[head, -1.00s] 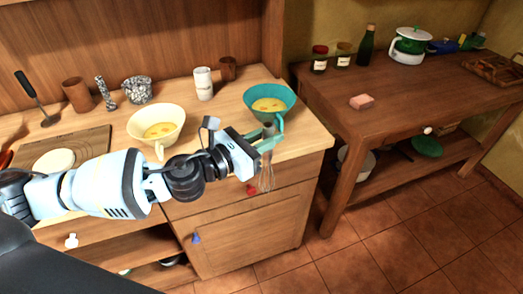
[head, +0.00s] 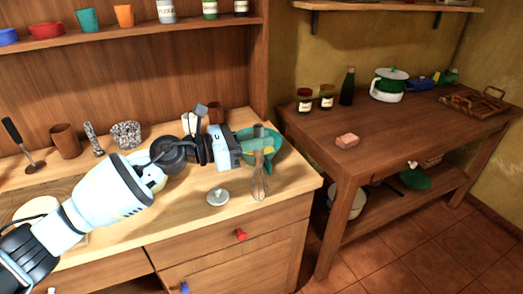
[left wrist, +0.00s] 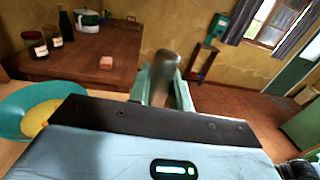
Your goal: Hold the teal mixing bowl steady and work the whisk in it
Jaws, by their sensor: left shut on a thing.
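The teal mixing bowl (head: 277,156) stands near the right end of the wooden counter, partly hidden behind my left gripper. In the left wrist view the bowl (left wrist: 22,108) shows at the left with yellow contents. My left gripper (head: 262,144) is shut on the whisk (head: 260,184), whose wires point down. In the head view the whisk overlaps the near side of the bowl, outside its opening. Its grey handle end (left wrist: 166,66) stands between the fingers in the left wrist view. I cannot tell how high its wires are above the counter. My right gripper is not in view.
A small silver lid-like item (head: 217,198) lies on the counter left of the whisk. My left arm hides most of the cream bowl. A brown cup (head: 66,141) and speckled bowl (head: 126,134) stand farther left. A brown table (head: 400,135) stands right, across a gap.

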